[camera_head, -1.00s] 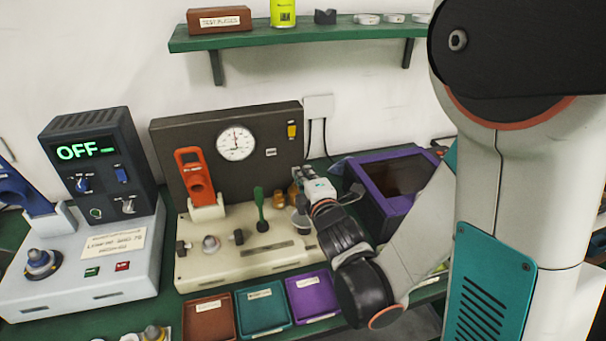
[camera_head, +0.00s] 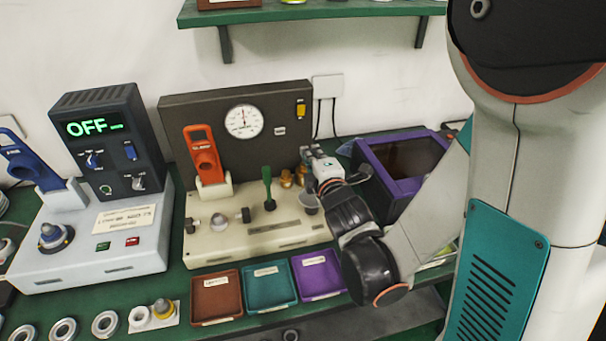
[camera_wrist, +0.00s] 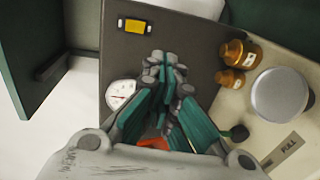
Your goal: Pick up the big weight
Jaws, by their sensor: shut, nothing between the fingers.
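Two brass weights stand side by side on the beige bench unit (camera_head: 220,240). The bigger weight (camera_wrist: 240,53) is the upper one in the wrist view, with a pale label. In the head view it (camera_head: 300,175) is the right one, partly hidden by my gripper. The smaller weight (camera_wrist: 229,79) is just below it in the wrist view and also shows in the head view (camera_head: 287,178). My gripper (camera_wrist: 168,68) is shut and empty. Its fingertips are in front of the dark gauge panel, left of the weights in the wrist view. The gripper (camera_head: 309,155) also shows in the head view.
A round grey pan (camera_wrist: 280,93) is beside the weights. A green lever (camera_head: 267,188) and an orange handle (camera_head: 204,158) rise from the unit. A purple-rimmed box (camera_head: 377,150) stands to the right. Brown, teal and purple trays (camera_head: 318,283) lie in front. A shelf (camera_head: 300,13) hangs above.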

